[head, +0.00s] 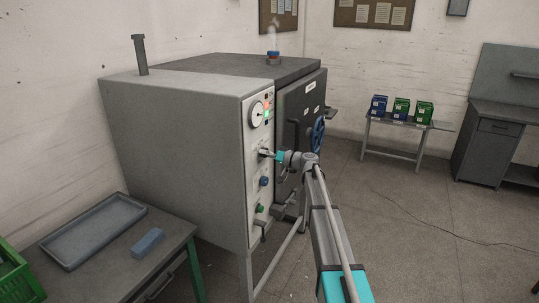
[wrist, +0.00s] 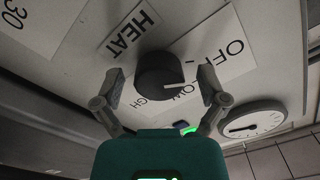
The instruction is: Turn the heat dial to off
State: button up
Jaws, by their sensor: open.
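The heat dial (wrist: 158,74) is a dark round knob on the panel, beside a HEAT label (wrist: 130,32). Its white pointer line points right in the wrist view, close to the word LOW; the OFF lettering (wrist: 222,50) is further up and right. The knob partly covers LOW and HIGH. My gripper (wrist: 161,86) is open, with one finger on each side of the dial and visible gaps to it. In the head view my gripper (head: 266,154) is at the machine's front panel (head: 256,222) and hides the dial.
A gauge (head: 257,114) and lit indicators are above the gripper on the panel. A blue knob (head: 264,181) and a green button (head: 259,208) are below. A dark door (head: 300,118) with a blue handwheel (head: 318,134) stands right of the panel. A table with a tray (head: 92,230) is at left.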

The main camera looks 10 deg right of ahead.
jog(key=shift+s+d, duration=0.1)
jog(key=v, duration=1.1)
jog(key=shift+s+d, duration=0.2)
jog(key=shift+d, duration=0.05)
jog(key=s+a+f+g+h, duration=0.35)
jog(key=s+a+f, duration=0.25)
jog(key=s, duration=0.3)
jog(key=s+a+f+g+h, duration=0.2)
jog(key=s+a+f+g, duration=0.3)
jog(key=s, duration=0.4)
jog(key=s+d+f+m+g+h, duration=0.1)
jog(key=s+f+h, duration=0.2)
jog(key=s, duration=0.7)
jog(key=s+d+f+m+g+h, duration=0.1)
jog(key=s+f+h, duration=0.3)
jog(key=s, duration=0.6)
jog(key=shift+d+f+m+h, duration=0.35)
jog(key=shift+m+h, duration=0.25)
jog(key=shift+h, duration=0.45)
